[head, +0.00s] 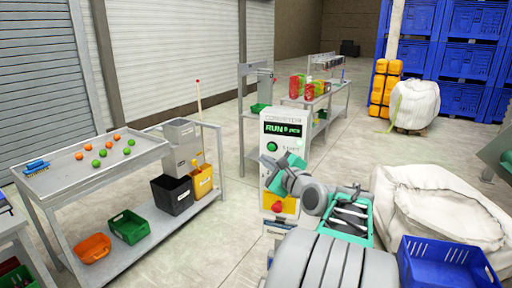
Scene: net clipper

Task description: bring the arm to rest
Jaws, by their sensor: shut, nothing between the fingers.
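My arm shows in the head view at the lower middle, bent, with its end in front of the white machine cabinet (285,140). My gripper (290,172) is shut and empty, at the teal and grey end of the arm. The cabinet has a dark screen (285,129) with green text reading RUN and a round green button (272,146). The gripper is just below the button in the picture; I cannot tell whether it touches the cabinet. Below it are a yellow panel and a red button (277,207). The arm hides part of the cabinet's lower front.
A metal table (60,185) at left holds orange and green balls and a blue brush (36,167); bins stand beside and beneath. White bulk bags (440,215) and a blue crate (445,268) are at right. Blue crates stack behind. Floor between left table and cabinet is clear.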

